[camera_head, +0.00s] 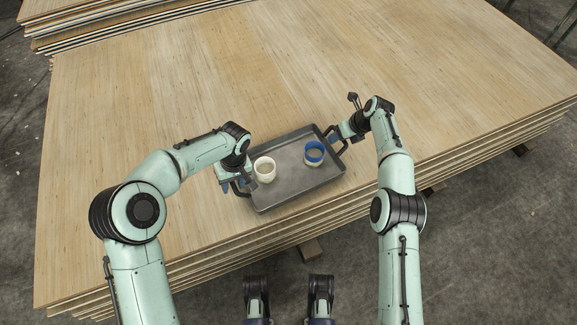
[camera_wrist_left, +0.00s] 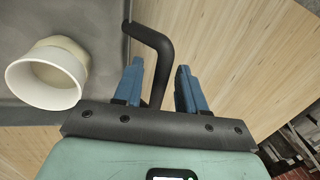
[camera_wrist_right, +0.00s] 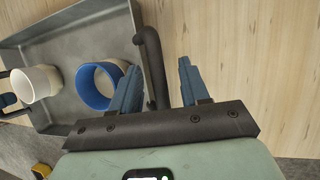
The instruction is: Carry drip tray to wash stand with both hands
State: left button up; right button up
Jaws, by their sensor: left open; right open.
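The grey metal drip tray (camera_head: 290,191) lies on the veneer stack near its front edge. It has a dark handle at each end and holds a white cup (camera_head: 265,170) and a blue-and-white cup (camera_head: 314,153). My left gripper (camera_head: 238,184) is at the left handle; in the left wrist view its open blue fingers (camera_wrist_left: 158,85) stand either side of the handle bar (camera_wrist_left: 160,60). My right gripper (camera_head: 338,138) is at the right handle; in the right wrist view its open fingers (camera_wrist_right: 158,85) stand around the handle bar (camera_wrist_right: 153,60). No wash stand can be made out.
The veneer stack (camera_head: 430,70) has a wide clear top behind and right of the tray. Another veneer stack (camera_head: 90,22) stands at the back left. Grey concrete floor (camera_head: 490,240) shows in front and at the right.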

pick_arm(q)
grip_shut()
pick_arm(e)
grip_shut()
pick_arm(q)
jog(key=shift+r, duration=0.15)
pick_arm(e)
jog(key=shift+r, duration=0.15)
